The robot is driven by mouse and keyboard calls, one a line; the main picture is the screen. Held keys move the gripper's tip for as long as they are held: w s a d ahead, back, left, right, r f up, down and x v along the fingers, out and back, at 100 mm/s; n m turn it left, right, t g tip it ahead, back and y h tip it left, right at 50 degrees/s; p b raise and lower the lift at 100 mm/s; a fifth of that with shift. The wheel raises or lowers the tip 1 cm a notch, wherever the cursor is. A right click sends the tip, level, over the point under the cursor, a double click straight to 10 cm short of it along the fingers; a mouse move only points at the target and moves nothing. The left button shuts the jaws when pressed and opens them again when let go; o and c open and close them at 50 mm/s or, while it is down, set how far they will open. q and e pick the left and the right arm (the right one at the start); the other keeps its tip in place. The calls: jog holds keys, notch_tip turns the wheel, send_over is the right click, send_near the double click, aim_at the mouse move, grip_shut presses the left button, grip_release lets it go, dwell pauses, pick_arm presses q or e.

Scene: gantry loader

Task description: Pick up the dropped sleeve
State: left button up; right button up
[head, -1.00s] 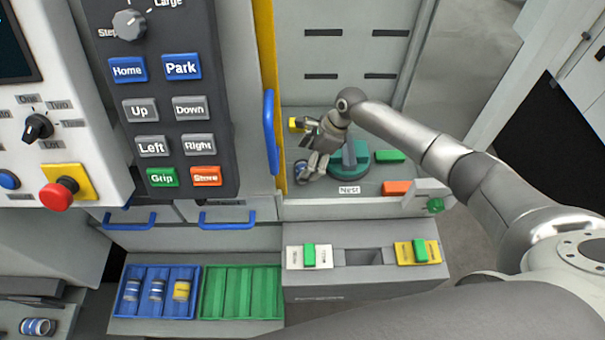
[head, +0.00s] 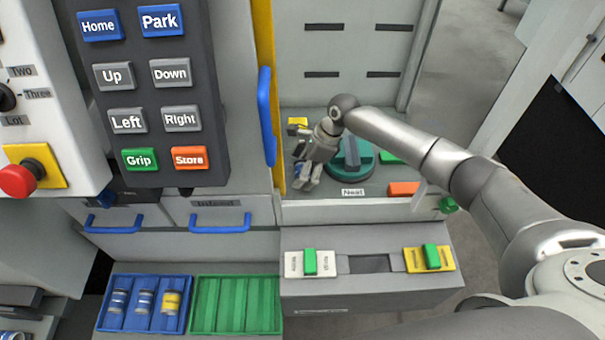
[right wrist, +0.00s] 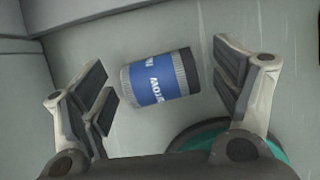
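The dropped sleeve (right wrist: 158,78) is a short cylinder with a blue printed band and grey ends. It lies on its side on the grey floor in the right wrist view. My right gripper (right wrist: 162,75) is open, with one finger on each side of the sleeve and visible gaps between. In the head view, my right gripper (head: 303,172) is low inside the bay, left of the round teal nest (head: 361,182). Its fingers hide most of the sleeve there. My left gripper is not in view.
A yellow bay post (head: 264,60) and blue handle (head: 266,122) stand close left of the gripper. The blue tray (head: 101,318) holds several sleeves; the green tray (head: 236,304) is empty. A button pendant (head: 148,90) hangs at left. A ledge with switches (head: 372,290) is in front.

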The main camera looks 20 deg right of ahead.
jog(key=c, duration=1.2)
jog(key=shift+c, duration=0.2)
